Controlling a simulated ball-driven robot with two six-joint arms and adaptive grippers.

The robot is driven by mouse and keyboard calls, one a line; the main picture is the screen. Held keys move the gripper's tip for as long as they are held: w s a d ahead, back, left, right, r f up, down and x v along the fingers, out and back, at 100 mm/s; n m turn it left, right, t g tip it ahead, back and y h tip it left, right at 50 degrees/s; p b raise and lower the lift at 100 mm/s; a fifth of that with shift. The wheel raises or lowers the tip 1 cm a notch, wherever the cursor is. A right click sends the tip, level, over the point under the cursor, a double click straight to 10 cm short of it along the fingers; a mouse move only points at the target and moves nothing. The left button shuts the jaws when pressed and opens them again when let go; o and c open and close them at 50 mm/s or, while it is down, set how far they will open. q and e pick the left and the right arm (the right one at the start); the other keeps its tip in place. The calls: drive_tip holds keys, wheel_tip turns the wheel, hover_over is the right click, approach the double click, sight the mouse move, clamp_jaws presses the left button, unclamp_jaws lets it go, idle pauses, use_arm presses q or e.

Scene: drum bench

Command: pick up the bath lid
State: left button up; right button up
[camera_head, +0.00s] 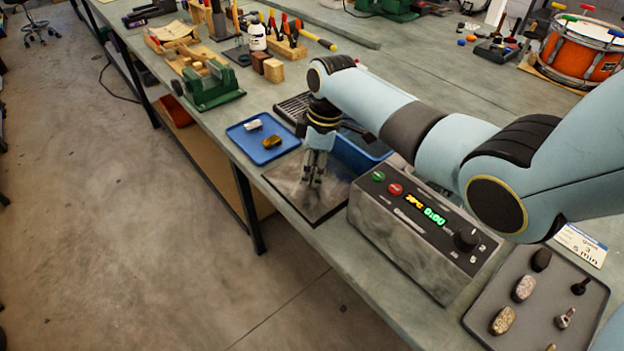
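A flat dark grey plate (290,179), which looks like the bath lid, lies near the bench's front edge. My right gripper (313,183) comes in from the right and points down over it. Its fingertips show against the plate's middle; I cannot tell whether they touch it. The fingers look close together, and whether they grip anything is unclear. A blue open container (352,154) stands just behind the plate, partly hidden by my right arm. My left gripper is not in view.
A grey control box (415,235) with a lit display stands right of the plate. A blue tray (262,143) with two small pieces lies to its left. A dark tray (540,285) with several stones is at lower right. A green vise (213,90) stands farther left.

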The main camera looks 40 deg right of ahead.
clamp_jaws()
